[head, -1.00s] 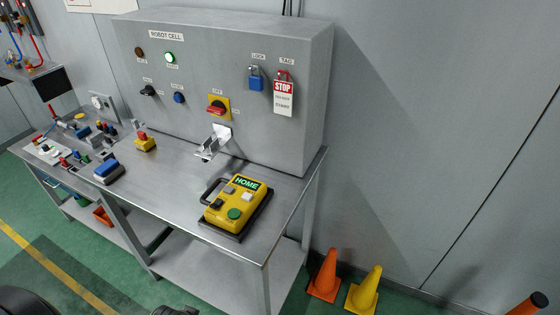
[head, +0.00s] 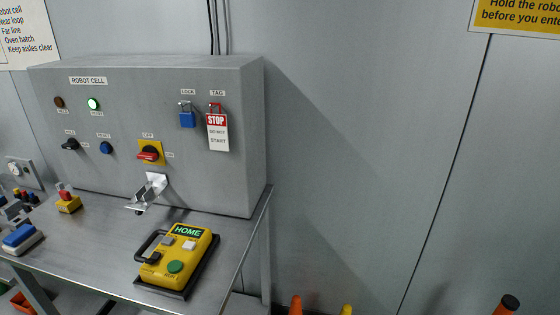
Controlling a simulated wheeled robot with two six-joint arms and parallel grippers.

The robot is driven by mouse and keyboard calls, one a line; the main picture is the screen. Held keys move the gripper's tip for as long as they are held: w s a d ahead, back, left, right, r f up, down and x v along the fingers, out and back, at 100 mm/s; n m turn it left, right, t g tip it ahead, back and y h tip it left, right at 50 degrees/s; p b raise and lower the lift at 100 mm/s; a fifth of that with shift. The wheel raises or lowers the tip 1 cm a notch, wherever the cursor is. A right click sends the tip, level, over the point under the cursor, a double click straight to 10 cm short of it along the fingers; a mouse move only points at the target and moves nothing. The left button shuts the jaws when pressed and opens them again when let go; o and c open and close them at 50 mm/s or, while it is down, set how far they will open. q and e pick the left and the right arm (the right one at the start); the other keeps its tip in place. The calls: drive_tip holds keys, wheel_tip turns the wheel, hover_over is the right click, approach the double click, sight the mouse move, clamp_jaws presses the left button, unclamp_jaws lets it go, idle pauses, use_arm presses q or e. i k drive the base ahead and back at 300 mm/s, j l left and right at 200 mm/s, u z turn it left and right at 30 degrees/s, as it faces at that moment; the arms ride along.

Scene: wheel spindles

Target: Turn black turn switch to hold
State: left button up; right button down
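The black turn switch (head: 70,145) is on the front of the grey robot cell panel (head: 225,170), at its left, below a dark amber lamp. A small label sits above it, too small to read surely. Its handle points roughly sideways; I cannot tell its exact setting.
A lit lamp (head: 92,104), blue button (head: 106,148), red-and-yellow switch (head: 149,153), blue padlock (head: 187,117) and STOP tag (head: 217,131) are on the panel.

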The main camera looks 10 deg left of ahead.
sight(72, 145)
drive_tip(key=u, duration=1.55)
drive_tip(key=z, duration=0.45)
